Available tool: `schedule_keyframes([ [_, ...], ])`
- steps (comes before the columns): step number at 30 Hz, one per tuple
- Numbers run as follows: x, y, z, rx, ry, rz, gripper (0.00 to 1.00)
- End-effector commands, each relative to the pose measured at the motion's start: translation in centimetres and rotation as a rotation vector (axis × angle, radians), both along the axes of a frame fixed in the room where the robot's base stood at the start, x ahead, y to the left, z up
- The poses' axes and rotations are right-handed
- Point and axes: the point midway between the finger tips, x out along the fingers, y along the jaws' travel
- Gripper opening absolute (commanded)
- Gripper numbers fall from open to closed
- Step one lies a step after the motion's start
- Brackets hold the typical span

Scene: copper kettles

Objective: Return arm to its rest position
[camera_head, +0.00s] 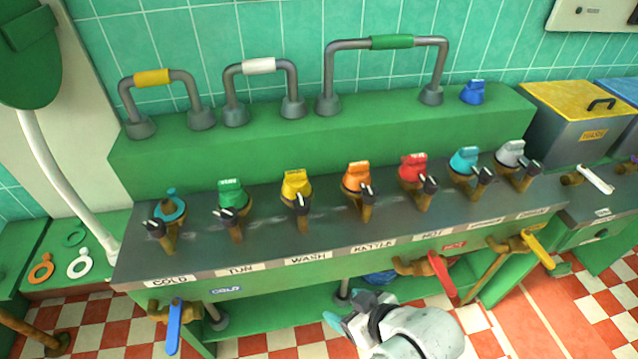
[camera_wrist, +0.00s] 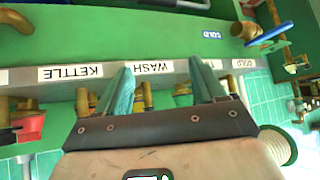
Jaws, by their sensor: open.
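My gripper (camera_head: 345,322) is in the lower middle of the head view, in front of the green bench and below its labelled front edge. In the wrist view its two teal fingers (camera_wrist: 162,92) stand apart with nothing between them. The bench's label strip lies beyond the fingers, with the WASH label (camera_wrist: 152,68) between them and the KETTLE label (camera_wrist: 76,72) to the left. The wrist picture is upside down. My gripper looks clear of the valves on the bench.
A row of coloured valves, including an orange one (camera_head: 358,177), stands on the dark bench top (camera_head: 330,225). A blue lever (camera_head: 174,326), a red lever (camera_head: 442,275) and a yellow lever (camera_head: 538,250) stick out from the front. Checkered floor (camera_head: 480,335) lies below.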

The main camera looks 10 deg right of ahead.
Motion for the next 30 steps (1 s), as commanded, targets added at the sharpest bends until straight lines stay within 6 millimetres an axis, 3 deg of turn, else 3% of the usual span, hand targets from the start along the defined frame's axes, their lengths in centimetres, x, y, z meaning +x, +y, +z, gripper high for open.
schedule_keyframes([
  [4,-0.1,-0.2,-0.1,-0.002,0.005,-0.003,0.69],
  [8,-2.4,-3.0,-1.3,-0.038,0.093,-0.063,0.69],
  [15,-12.5,-11.2,-4.0,-0.142,0.43,-0.298,0.69],
  [18,-16.4,-13.3,-4.2,-0.168,0.545,-0.384,0.69],
  [21,-19.0,-14.4,-4.2,-0.183,0.622,-0.441,0.69],
  [24,-20.1,-14.8,-4.1,-0.19,0.657,-0.464,0.69],
  [30,-20.2,-14.8,-4.1,-0.19,0.66,-0.467,0.69],
])
